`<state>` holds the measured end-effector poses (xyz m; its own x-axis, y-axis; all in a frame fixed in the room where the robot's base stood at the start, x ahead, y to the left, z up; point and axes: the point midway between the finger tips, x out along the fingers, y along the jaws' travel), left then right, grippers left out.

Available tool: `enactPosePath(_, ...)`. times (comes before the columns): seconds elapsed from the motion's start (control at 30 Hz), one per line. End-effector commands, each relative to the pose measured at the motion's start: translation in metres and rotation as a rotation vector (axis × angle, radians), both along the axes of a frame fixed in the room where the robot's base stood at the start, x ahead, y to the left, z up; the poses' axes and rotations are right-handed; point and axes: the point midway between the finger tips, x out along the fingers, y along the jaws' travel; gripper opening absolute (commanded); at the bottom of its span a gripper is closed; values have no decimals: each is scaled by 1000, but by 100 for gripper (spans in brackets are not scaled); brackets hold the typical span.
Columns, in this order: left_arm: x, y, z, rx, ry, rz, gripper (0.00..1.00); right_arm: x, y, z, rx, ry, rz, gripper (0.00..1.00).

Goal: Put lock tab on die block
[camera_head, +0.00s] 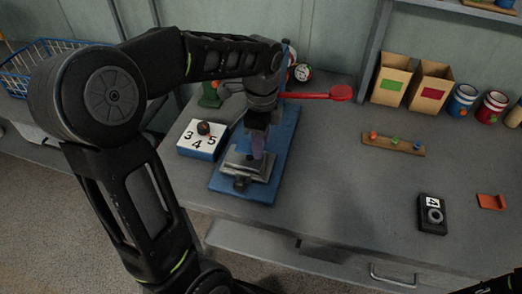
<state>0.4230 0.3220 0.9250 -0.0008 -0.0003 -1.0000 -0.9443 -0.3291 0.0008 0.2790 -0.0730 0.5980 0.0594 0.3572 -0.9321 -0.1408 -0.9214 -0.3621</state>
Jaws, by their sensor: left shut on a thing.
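My left gripper (258,137) comes down over the press and is shut on a small purple translucent piece (258,150). I cannot tell whether this piece is the lock tab. It is just above, or touching, the grey metal die block (246,168) on the blue press base (284,150); the contact is too small to tell. An orange-red angled piece (490,201) lies on the bench at the right, apart from both grippers. My left arm hides part of the press. My right gripper does not show; only a dark bit of arm is at the bottom right corner.
The press's red lever (325,93) sticks out to the right. A black device marked 4 (431,214), a wooden peg strip (394,144) and cardboard bins (391,82) are at right.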

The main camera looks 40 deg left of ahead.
Motion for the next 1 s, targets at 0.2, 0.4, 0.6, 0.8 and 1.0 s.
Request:
enactPosePath(0.2, -1, 0, -13, 0, 3, 0, 2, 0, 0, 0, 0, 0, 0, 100)
enactPosePath(0.4, 0, 0, -36, 0, 1, 0, 2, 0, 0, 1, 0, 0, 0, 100)
enactPosePath(0.6, 0, 0, -37, 0, -1, 0, 2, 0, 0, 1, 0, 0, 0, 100)
enactPosePath(0.8, 0, 0, -42, 0, 0, 0, 2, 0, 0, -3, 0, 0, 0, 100)
enactPosePath(1.0, 0, 0, -40, 0, 0, 0, 56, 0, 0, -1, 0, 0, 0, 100)
